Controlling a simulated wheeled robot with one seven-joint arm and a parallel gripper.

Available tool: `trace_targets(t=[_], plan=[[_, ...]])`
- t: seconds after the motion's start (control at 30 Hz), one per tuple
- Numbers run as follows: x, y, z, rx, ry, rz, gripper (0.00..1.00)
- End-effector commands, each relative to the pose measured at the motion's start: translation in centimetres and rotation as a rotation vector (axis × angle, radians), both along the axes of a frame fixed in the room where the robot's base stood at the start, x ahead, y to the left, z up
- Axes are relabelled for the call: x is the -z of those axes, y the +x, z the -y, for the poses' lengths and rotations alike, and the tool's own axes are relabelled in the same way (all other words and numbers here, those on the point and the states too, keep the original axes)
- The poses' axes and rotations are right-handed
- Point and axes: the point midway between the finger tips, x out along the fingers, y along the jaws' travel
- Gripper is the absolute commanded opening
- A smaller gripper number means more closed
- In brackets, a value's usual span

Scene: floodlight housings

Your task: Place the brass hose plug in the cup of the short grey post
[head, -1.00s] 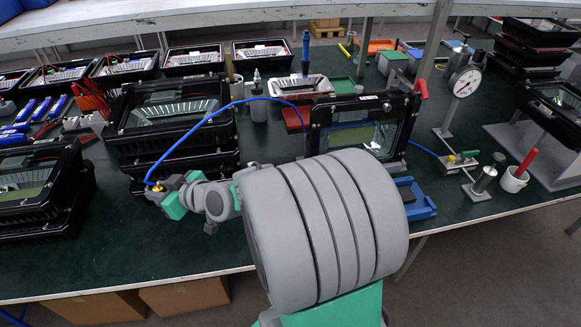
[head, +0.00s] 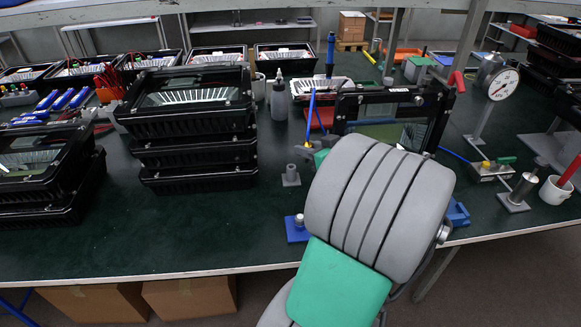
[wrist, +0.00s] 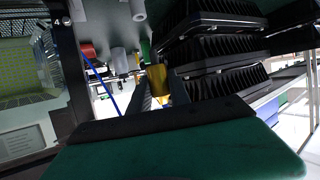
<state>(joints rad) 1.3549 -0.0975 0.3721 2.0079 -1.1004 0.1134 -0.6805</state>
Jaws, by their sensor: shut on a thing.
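The brass hose plug (wrist: 157,80) is held between the two fingers of my gripper (wrist: 160,90) in the wrist view. In the head view my gripper (head: 312,154) is mostly hidden behind my arm, with a bit of yellow brass and the blue hose (head: 311,105) rising above it. A short grey post (head: 290,173) on a square grey base stands on the table just left of and below my gripper. The plug appears apart from the post. The inside of its cup is too small to make out.
A stack of black floodlight housings (head: 195,150) stands left of the post. A housing in a frame (head: 395,115) stands to the right. A blue block with a metal knob (head: 297,228) sits near the front edge.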

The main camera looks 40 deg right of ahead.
Motion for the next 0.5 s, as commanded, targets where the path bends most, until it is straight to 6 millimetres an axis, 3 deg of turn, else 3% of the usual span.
trace_targets(t=[0.2, 0.33, 0.5], plan=[[3.2, 6.1, 1.5, -0.006, 0.005, -0.003, 0.00], [6.1, 8.2, 2.3, -0.003, 0.004, -0.002, 0.00], [8.0, 9.7, 2.8, -0.001, 0.002, -0.001, 0.00]])
